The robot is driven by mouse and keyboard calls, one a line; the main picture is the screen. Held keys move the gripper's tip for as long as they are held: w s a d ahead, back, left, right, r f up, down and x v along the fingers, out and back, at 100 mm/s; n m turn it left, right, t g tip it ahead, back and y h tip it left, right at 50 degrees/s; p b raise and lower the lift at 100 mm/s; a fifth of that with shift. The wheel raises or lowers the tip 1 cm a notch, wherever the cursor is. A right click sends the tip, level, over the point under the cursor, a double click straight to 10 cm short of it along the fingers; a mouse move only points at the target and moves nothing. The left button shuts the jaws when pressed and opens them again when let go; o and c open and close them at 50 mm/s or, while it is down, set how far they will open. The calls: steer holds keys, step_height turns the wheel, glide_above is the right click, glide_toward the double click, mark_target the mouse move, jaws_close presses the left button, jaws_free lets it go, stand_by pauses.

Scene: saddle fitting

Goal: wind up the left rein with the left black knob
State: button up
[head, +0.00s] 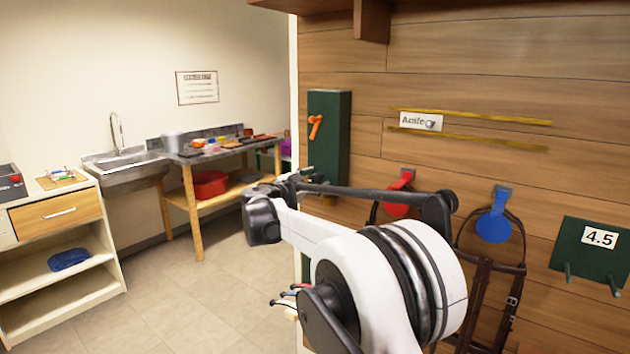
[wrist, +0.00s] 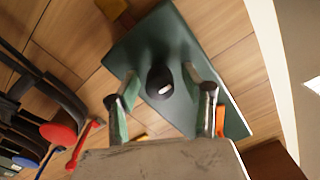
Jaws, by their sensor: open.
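In the wrist view a black knob (wrist: 158,84) with a small white mark sits on a green panel (wrist: 165,40). My gripper (wrist: 160,77) is open, its two fingers on either side of the knob; I cannot tell whether they touch it. In the head view the green panel (head: 330,125) is fixed upright to the wood wall, and my arm reaches to its lower part; the knob and fingertips cannot be made out there. Two long yellow strips, one upper (head: 490,117) and one lower (head: 490,139), run along the wall; I cannot tell whether either is the left rein.
An orange handle-like piece (head: 315,126) is on the green panel. A label (head: 420,121) lies between the yellow strips. A red disc (head: 397,198) and a blue disc (head: 493,227) with hanging straps are on the wall. A worktable (head: 222,150) and sink stand at back left; the floor between is clear.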

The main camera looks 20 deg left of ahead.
steer(key=v, duration=1.2)
stand_by(0.3)
